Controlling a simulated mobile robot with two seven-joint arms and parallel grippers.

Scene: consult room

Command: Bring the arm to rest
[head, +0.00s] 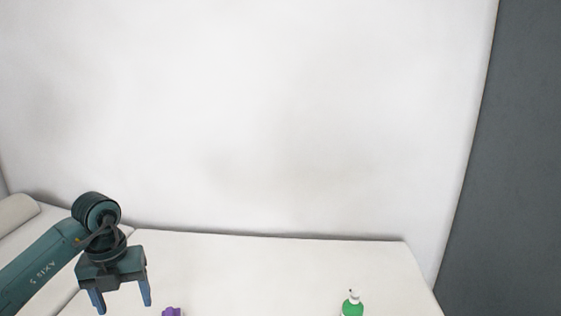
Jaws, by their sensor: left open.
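My left arm comes in from the left in the head view. Its gripper (122,303) points down over the left part of a white surface, with its two blue fingers apart and nothing visible between them. A purple object (172,312) shows at the bottom edge, a little right of the gripper; most of it is cut off. My right gripper is not in view.
A green bottle with a white top (352,305) stands on the white surface (260,270), right of centre. A pale rounded cushion (17,210) lies at the far left. A white wall rises behind, with a dark grey panel (515,160) at the right. The middle of the surface is clear.

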